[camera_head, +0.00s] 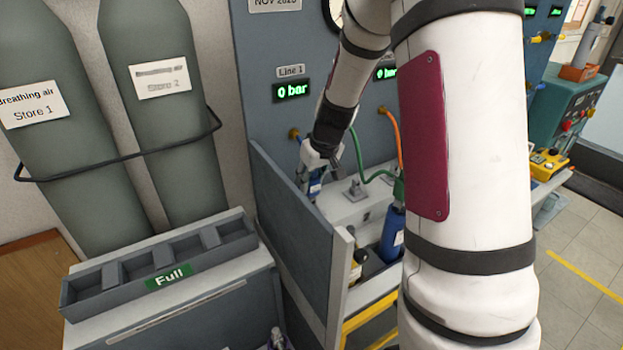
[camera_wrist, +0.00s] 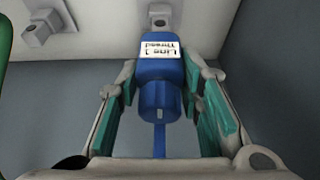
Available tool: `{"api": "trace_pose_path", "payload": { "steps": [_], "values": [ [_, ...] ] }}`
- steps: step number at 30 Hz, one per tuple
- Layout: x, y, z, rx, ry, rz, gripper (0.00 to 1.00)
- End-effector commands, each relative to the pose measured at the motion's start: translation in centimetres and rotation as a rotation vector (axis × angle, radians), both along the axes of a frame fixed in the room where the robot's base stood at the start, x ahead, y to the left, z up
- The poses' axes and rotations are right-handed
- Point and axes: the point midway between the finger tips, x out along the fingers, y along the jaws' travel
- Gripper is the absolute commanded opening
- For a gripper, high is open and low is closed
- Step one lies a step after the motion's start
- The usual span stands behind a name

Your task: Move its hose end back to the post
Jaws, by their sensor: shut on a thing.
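My gripper (camera_head: 322,158) is shut on a blue hose end (camera_head: 315,184) with a white label, beside the test panel at the left of the bench. In the wrist view the blue hose end (camera_wrist: 160,72), marked "Line 1 Thread", sits between the teal pads of my gripper (camera_wrist: 160,90). A small grey post on a bracket (camera_head: 355,189) stands on the bench ledge, right of the gripper. The wrist view shows two grey post-like fittings, one just ahead of the hose end (camera_wrist: 160,14) and one at upper left (camera_wrist: 40,28). I cannot tell which matches.
A green hose (camera_head: 366,172) and an orange hose (camera_head: 392,125) hang from the panel. A blue cylinder (camera_head: 392,235) stands in the bench bay. A grey side wall (camera_head: 293,215) borders the bench left. A "Full" rack (camera_head: 165,278) stands further left.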

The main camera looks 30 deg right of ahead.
Motion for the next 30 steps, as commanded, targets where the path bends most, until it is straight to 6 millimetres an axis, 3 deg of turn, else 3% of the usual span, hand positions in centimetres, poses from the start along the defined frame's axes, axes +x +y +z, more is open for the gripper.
{"api": "trace_pose_path", "payload": {
  "steps": [30],
  "values": [
    [0.05,-0.04,-0.95,0.0,-0.001,-0.001,0.0]
  ]
}}
